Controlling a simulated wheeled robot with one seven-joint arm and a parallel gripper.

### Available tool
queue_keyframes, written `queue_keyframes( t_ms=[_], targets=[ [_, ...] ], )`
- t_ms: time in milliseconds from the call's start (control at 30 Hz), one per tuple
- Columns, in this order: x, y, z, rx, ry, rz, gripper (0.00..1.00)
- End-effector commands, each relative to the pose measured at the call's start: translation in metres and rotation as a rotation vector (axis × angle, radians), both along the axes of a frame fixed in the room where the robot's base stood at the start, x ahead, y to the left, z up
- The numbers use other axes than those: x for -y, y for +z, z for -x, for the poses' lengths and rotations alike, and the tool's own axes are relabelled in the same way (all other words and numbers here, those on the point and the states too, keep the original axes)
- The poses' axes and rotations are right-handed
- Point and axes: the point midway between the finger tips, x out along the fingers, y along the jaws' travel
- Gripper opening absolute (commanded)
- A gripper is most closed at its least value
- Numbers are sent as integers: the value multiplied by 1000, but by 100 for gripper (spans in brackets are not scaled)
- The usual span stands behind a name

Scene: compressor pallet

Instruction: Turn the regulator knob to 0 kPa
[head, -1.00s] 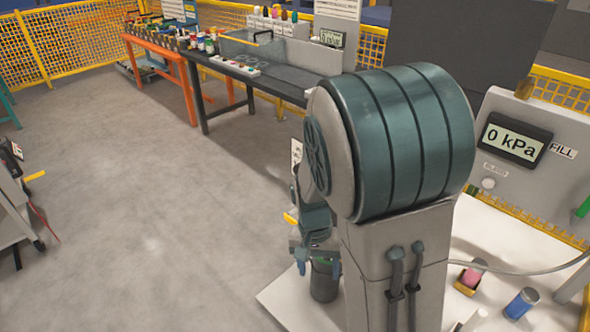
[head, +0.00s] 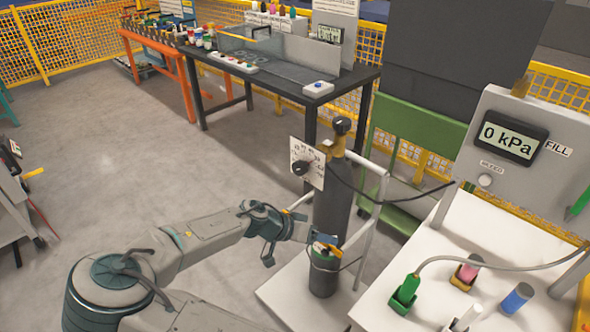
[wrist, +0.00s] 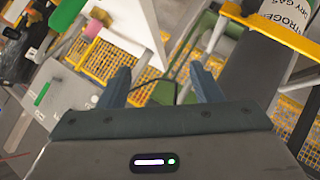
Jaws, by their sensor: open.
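The regulator knob (head: 302,168) is a dark knob on a white dial plate in the head view, beside the top of the dark gas cylinder (head: 331,208). Its scale is too small to read. My gripper (head: 293,243) is in front of the lower part of the cylinder, well below the knob and not touching it. In the wrist view my gripper's two fingers (wrist: 162,84) are apart with nothing held between them. The knob cannot be made out in the wrist view. The display (head: 511,137) on the grey panel reads 0 kPa.
A white trolley frame (head: 375,205) stands around the cylinder. A white table (head: 455,265) at right holds a green item (head: 406,290), a pink item and a blue can (head: 516,299), with a grey hose above.

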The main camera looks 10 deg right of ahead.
Motion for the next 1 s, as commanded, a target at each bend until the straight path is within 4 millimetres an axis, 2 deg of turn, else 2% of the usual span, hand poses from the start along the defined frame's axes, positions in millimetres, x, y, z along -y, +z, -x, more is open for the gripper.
queue_keyframes(
  t_ms=[167,300,500,633,800,1000],
  targets=[
    [-28,32,-31,181,99,172,59],
    [-62,62,-50,338,195,280,59],
    [-116,98,-65,534,327,377,59],
    [-140,111,-67,609,381,405,59],
    [-147,118,-70,645,405,415,59],
    [-123,120,-85,644,402,417,59]
  ],
)
